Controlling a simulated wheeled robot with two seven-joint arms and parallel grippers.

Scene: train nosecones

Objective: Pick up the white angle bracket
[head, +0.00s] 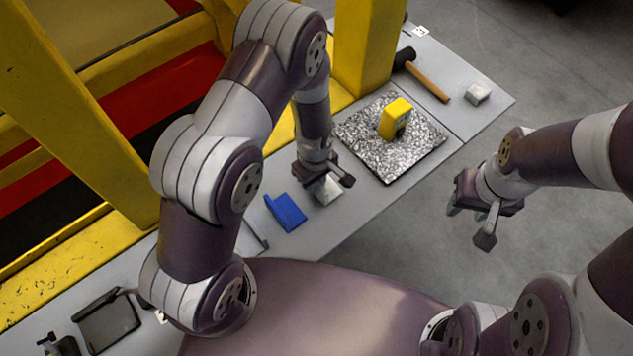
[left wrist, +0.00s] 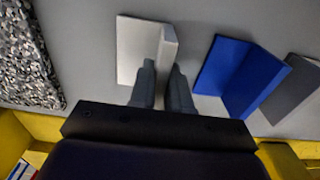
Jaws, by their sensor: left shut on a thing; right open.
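The white angle bracket (left wrist: 136,48) lies on the grey table, with its upright flange between the fingers of my left gripper (left wrist: 163,82) in the left wrist view. The left gripper is shut on that flange. In the head view the bracket (head: 328,190) shows partly under my left gripper (head: 330,180), which covers the rest. It appears to be at table level; I cannot tell if it is raised. My right gripper (head: 470,223) is open and empty, off the table's edge over the floor.
A blue angle bracket (head: 286,212) lies just left of the white one. A speckled mat (head: 375,160) bears a yellow device (head: 396,118). A hammer (head: 428,80) and a small pale block (head: 477,94) lie farther back. Yellow posts (head: 365,45) border the table.

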